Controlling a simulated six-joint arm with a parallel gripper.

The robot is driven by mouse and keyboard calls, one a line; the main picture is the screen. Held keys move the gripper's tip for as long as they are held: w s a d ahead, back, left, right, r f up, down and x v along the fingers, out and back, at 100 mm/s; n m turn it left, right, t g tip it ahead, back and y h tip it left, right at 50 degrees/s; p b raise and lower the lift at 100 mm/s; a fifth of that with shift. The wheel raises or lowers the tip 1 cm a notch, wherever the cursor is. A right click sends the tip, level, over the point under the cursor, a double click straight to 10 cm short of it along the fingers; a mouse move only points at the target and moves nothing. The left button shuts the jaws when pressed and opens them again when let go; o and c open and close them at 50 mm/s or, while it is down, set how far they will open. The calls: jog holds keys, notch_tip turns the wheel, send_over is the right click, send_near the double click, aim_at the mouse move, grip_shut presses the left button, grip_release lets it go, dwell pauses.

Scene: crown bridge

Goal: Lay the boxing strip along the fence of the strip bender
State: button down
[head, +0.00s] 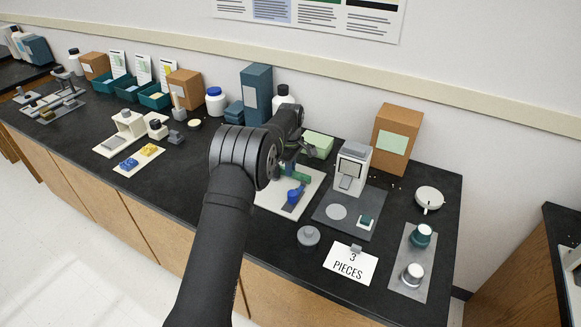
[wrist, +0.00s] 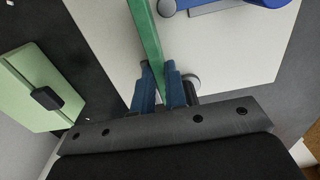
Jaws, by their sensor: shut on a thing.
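My gripper (wrist: 161,78) is shut on a green strip (wrist: 147,38), with blue fingertips on either side of it. The strip runs up and out of the top of the wrist view. In the head view the green strip (head: 297,172) shows over the back of a white board (head: 268,198), partly behind my arm. A blue part (head: 294,195) on a small grey base stands on this board, just in front of the strip. It looks like the strip bender, and its edge shows in the wrist view (wrist: 262,3). Whether the strip touches a fence cannot be told.
A pale green box (head: 319,144) stands behind the board. A white and grey device (head: 351,170) on a dark mat is to the right, with a brown carton (head: 396,138) behind. A grey round knob (head: 308,236) and a "3 PIECES" card (head: 350,265) are in front.

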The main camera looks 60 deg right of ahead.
jog(key=shift+f, duration=0.1)
jog(key=c, duration=1.4)
grip_release()
notch_tip(320, 180, up, 18)
jog(key=shift+f, duration=0.25)
notch_tip(320, 180, down, 18)
jog(key=shift+r, duration=0.4)
jog(key=shift+r, duration=0.1)
